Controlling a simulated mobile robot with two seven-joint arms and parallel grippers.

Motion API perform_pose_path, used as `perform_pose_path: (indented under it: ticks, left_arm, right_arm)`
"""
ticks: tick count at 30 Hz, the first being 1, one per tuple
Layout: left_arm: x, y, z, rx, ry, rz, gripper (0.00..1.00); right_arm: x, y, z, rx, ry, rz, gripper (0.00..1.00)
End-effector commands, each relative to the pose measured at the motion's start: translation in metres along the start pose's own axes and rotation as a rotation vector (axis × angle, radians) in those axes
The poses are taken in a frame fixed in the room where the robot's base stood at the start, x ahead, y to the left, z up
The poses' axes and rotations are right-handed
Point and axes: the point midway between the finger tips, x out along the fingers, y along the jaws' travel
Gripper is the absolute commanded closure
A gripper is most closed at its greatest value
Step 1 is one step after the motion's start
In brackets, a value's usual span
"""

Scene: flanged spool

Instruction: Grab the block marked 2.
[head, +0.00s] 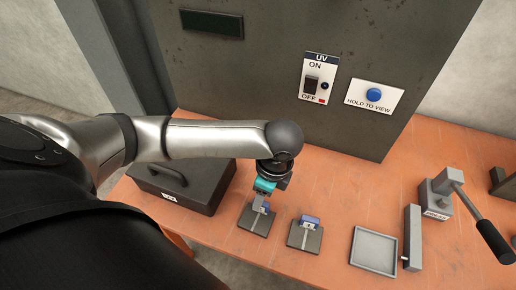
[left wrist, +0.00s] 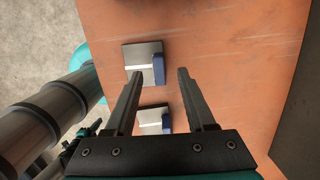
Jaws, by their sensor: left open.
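Two small blue blocks sit on dark square plates with a light strip. One block (head: 264,208) is on the left plate; the other block (head: 309,223) is on the right plate and has a white label too small to read. I cannot tell which block is marked 2. My left gripper (head: 261,200) is just over the left block and partly covers it. In the left wrist view its fingers (left wrist: 159,74) are apart and empty, with a blue block (left wrist: 159,68) in line between the tips and another blue block (left wrist: 167,122) lower down, partly behind the hand. My right gripper is out of view.
A dark toolbox (head: 180,188) with a handle stands left of the plates. An empty grey tray (head: 373,250) and a lever device (head: 437,200) are to the right. A tall grey cabinet (head: 270,80) with a UV switch and blue button stands behind.

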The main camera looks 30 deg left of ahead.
Motion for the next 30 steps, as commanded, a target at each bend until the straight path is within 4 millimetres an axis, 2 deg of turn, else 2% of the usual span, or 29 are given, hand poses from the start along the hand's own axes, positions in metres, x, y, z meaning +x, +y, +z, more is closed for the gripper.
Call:
perform_pose_path:
  ticks: [4, 12, 19, 30]
  left_arm:
    - [0.013, 0.001, -0.002, 0.0, -0.001, 0.002, 0.45]
    - [0.051, 0.003, -0.005, 0.0, -0.002, 0.002, 0.45]
    - [0.051, 0.002, -0.005, 0.001, -0.001, -0.001, 0.45]
    - [0.051, 0.002, -0.005, 0.001, -0.001, -0.001, 0.85]
  right_arm:
    - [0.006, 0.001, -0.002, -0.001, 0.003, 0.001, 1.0]
    - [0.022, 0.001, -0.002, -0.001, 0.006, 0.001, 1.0]
    - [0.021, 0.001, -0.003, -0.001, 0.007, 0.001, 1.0]
    - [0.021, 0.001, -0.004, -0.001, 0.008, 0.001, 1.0]
